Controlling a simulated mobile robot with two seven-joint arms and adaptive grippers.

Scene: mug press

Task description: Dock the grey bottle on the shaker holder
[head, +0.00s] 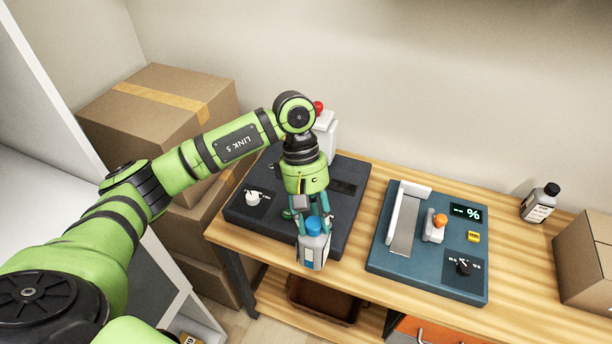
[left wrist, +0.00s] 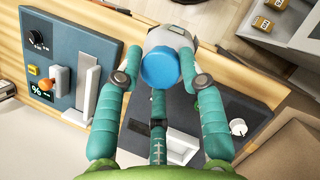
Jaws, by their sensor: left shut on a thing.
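The grey bottle (head: 313,252) has a blue cap and a pale label. My left gripper (head: 315,222) is shut on it, pointing down over the front edge of a dark base (head: 344,205). In the left wrist view the bottle (left wrist: 168,36) shows its blue cap (left wrist: 160,68) between my teal fingers. The bottle looks upright and raised. A white upright block (head: 327,135) with a red knob stands at the back of the dark base, partly hidden by my arm. I cannot tell for sure which part is the shaker holder. My right gripper is not in view.
A blue panel (head: 385,252) with a white slide, an orange-tipped lever and a percent display lies to the right. A dark bottle with a white label (head: 540,204) and a cardboard box (head: 587,262) stand farther right. Stacked boxes (head: 150,115) stand left of the wooden table (head: 520,290).

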